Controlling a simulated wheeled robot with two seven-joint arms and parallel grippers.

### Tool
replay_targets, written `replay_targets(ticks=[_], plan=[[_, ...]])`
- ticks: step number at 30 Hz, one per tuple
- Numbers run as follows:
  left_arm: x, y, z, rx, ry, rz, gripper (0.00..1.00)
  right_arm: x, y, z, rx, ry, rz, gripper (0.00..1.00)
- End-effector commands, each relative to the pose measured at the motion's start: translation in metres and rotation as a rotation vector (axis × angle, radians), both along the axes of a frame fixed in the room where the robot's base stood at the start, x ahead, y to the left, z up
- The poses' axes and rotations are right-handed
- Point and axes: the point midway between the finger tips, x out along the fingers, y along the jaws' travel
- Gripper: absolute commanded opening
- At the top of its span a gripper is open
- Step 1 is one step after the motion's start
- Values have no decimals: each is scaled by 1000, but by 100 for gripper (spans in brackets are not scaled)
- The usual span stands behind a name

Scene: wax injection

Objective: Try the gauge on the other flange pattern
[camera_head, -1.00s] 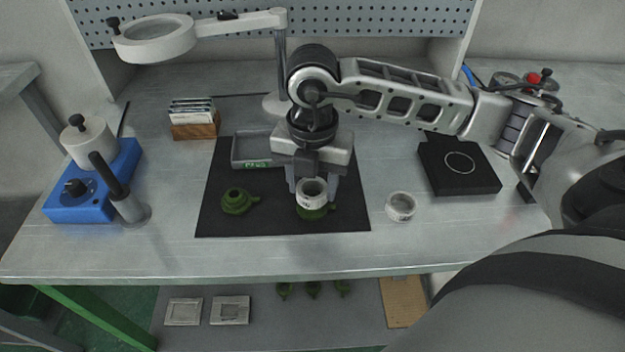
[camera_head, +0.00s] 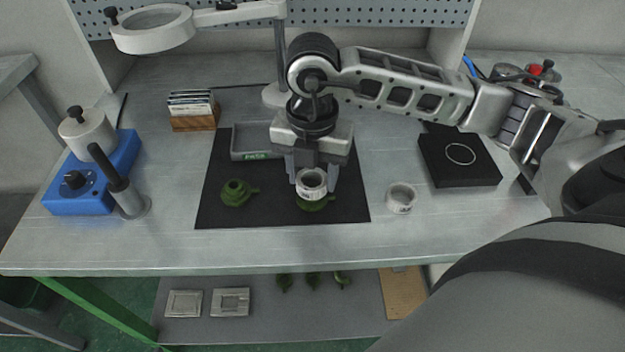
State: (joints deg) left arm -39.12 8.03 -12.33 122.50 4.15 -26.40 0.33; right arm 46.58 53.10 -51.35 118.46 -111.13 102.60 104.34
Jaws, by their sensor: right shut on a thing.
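My right gripper (camera_head: 313,183) points down over the black mat (camera_head: 270,212) and is shut on a white ring gauge (camera_head: 311,185). The ring is at a green flange pattern (camera_head: 317,205), whose lower part shows beneath it; I cannot tell whether the ring rests on it or hangs just above. Another green flange pattern (camera_head: 238,192) lies on the mat to the left, with nothing on it. A second white ring (camera_head: 401,198) stands on the table right of the mat. My left gripper is not in view.
A grey tray (camera_head: 243,142) with a green label lies at the mat's back. A black block (camera_head: 459,171) with a white circle is at right. A blue unit (camera_head: 97,188), a dark-handled tool (camera_head: 121,188), a card holder (camera_head: 194,121) and a magnifier lamp (camera_head: 152,31) stand left.

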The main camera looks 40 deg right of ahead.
Motion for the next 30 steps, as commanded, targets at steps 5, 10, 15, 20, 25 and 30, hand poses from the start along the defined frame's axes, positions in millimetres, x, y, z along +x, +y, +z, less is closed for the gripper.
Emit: replay_targets(ticks=[5, 10, 15, 20, 25, 30], plan=[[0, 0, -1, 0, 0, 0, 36, 0, 0, -1, 1, -1, 0, 20], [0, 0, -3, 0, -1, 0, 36, 0, 0, -3, 1, -1, 0, 20], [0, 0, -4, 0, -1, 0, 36, 0, 0, -5, 1, -1, 0, 20], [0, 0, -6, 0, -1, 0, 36, 0, 0, -7, 1, -1, 0, 20], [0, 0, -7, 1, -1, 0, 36, 0, 0, -9, 1, -1, 0, 20], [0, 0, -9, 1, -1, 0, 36, 0, 0, -11, 1, -1, 0, 20]])
